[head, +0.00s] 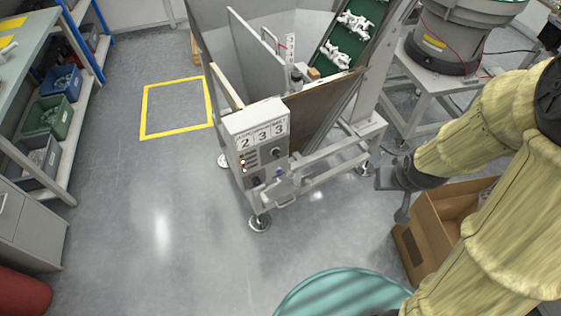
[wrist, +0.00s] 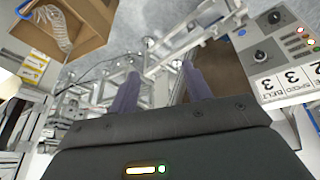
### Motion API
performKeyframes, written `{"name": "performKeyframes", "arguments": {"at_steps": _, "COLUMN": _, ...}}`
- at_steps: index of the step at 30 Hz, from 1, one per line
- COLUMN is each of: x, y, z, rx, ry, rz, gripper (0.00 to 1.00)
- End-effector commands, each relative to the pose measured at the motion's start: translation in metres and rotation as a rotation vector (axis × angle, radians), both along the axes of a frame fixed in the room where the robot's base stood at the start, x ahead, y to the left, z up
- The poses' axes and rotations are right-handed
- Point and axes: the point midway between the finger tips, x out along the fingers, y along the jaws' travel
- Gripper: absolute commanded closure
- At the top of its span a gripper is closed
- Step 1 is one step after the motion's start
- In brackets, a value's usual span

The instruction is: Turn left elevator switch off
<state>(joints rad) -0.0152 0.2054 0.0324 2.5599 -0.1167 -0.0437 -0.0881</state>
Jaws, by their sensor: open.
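The elevator's grey control box (head: 257,140) hangs on the front of the hopper machine, with number cards on top. A dark knob (head: 276,152) sits on its right side and small lights on its left. In the wrist view, the box (wrist: 285,55) is at the right edge, turned over, with a black knob (wrist: 260,56) and a smaller dark control (wrist: 274,17). The switch labels and positions are too small to read. My gripper (head: 387,198) is right of the box, apart from it. In the wrist view my gripper (wrist: 160,78) has its fingers spread and empty.
A cardboard box (head: 430,225) stands below my arm. A green conveyor (head: 345,45) with white parts rises behind the control box. Shelves with bins (head: 48,115) are at left. A teal round surface (head: 340,295) is in front. Floor left of the machine is clear.

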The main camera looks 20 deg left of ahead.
Motion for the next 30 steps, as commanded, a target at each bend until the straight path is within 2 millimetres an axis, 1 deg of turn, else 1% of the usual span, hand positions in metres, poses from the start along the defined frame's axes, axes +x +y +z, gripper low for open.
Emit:
{"name": "performKeyframes", "arguments": {"at_steps": 1, "x": 0.010, "y": 0.008, "z": -0.026, "rx": -0.002, "ry": -0.029, "rz": 0.056, "gripper": 0.51}}
{"name": "performKeyframes", "arguments": {"at_steps": 3, "x": 0.024, "y": 0.020, "z": -0.047, "rx": 0.004, "ry": -0.091, "rz": 0.137, "gripper": 0.51}}
{"name": "performKeyframes", "arguments": {"at_steps": 5, "x": 0.035, "y": 0.033, "z": -0.064, "rx": 0.015, "ry": -0.143, "rz": 0.205, "gripper": 0.51}}
{"name": "performKeyframes", "arguments": {"at_steps": 9, "x": 0.052, "y": 0.066, "z": -0.102, "rx": 0.063, "ry": -0.269, "rz": 0.354, "gripper": 0.51}}
{"name": "performKeyframes", "arguments": {"at_steps": 13, "x": 0.058, "y": 0.100, "z": -0.133, "rx": 0.134, "ry": -0.391, "rz": 0.471, "gripper": 0.51}}
{"name": "performKeyframes", "arguments": {"at_steps": 15, "x": 0.058, "y": 0.117, "z": -0.148, "rx": 0.182, "ry": -0.457, "rz": 0.521, "gripper": 0.51}}
{"name": "performKeyframes", "arguments": {"at_steps": 19, "x": 0.053, "y": 0.148, "z": -0.170, "rx": 0.284, "ry": -0.583, "rz": 0.590, "gripper": 0.51}}
{"name": "performKeyframes", "arguments": {"at_steps": 24, "x": 0.038, "y": 0.179, "z": -0.192, "rx": 0.436, "ry": -0.752, "rz": 0.620, "gripper": 0.51}}
{"name": "performKeyframes", "arguments": {"at_steps": 27, "x": 0.027, "y": 0.190, "z": -0.200, "rx": 0.523, "ry": -0.846, "rz": 0.605, "gripper": 0.51}}
{"name": "performKeyframes", "arguments": {"at_steps": 30, "x": 0.019, "y": 0.194, "z": -0.203, "rx": 0.588, "ry": -0.923, "rz": 0.572, "gripper": 0.51}}
